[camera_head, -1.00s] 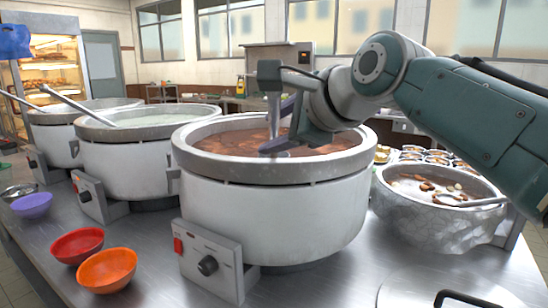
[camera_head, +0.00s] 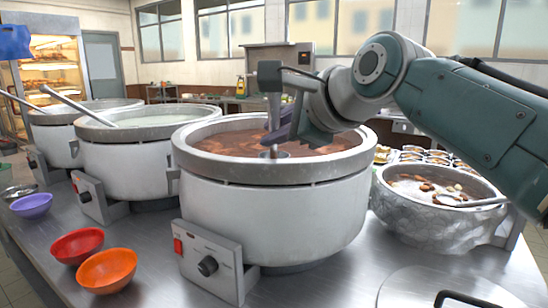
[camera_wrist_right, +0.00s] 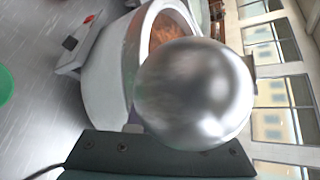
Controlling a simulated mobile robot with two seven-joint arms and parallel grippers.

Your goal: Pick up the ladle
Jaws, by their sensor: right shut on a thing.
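My right gripper (camera_head: 279,135) is over the front stockpot (camera_head: 275,218) and shut on the ladle (camera_head: 273,108). The ladle's metal shaft stands nearly upright in the head view, and its round lower end is at the surface of the reddish-brown congee (camera_head: 225,140). Whether that end is clear of the congee, I cannot tell. In the right wrist view a large, blurred, shiny rounded metal part (camera_wrist_right: 195,95), seemingly of the ladle, fills the middle and hides part of the pot (camera_wrist_right: 105,70). My left gripper is not in view.
Two more stockpots (camera_head: 148,170) (camera_head: 52,140) stand to the left, with slanting handles in them. A grey stone-like pot (camera_head: 430,225) stands at right. Red (camera_head: 76,246), orange (camera_head: 107,270) and purple (camera_head: 31,206) bowls lie front left. A lid (camera_head: 400,293) lies front right.

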